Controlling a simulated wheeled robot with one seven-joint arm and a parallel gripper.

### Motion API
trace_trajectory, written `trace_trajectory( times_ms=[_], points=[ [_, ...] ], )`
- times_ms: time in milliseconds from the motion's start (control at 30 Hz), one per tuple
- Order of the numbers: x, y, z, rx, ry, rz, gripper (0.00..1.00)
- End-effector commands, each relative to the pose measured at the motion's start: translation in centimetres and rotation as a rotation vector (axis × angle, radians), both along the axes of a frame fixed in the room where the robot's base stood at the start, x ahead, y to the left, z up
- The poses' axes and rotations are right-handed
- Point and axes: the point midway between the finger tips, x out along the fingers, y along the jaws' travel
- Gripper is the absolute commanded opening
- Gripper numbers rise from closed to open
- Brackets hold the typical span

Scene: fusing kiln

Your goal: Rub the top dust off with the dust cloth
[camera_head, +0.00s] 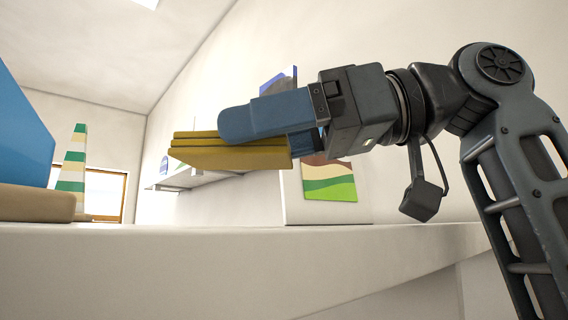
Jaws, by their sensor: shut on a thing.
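My gripper (232,124) reaches in from the right with its blue fingers pointing left. It is shut on a folded mustard-yellow cloth (222,158), which looks like the dust cloth. The cloth hangs in the air, above the level of the pale surface (230,262) and apart from it. The nearer finger covers part of the cloth, and the other finger is mostly hidden. I cannot make out any dust, nor which top carries it.
At the left edge, a large blue object (20,130) stands on a tan slab (35,204). A green-and-cream striped tapered object (73,175) stands beside it. Behind my gripper are a wall shelf (205,178) and a colourful landscape panel (330,187). The pale surface's front stretch is clear.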

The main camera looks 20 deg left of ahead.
Motion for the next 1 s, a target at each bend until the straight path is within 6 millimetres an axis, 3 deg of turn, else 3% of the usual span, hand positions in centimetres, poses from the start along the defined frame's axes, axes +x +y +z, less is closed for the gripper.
trace_trajectory(
  times_ms=[167,567,1000],
  points=[
    [-0.2,0.0,1.2,-0.002,0.001,0.005,0.44],
    [-0.1,-0.2,1.3,-0.003,0.005,0.004,0.44],
    [-0.1,-0.3,4.1,-0.004,0.005,0.005,0.44]
  ],
)
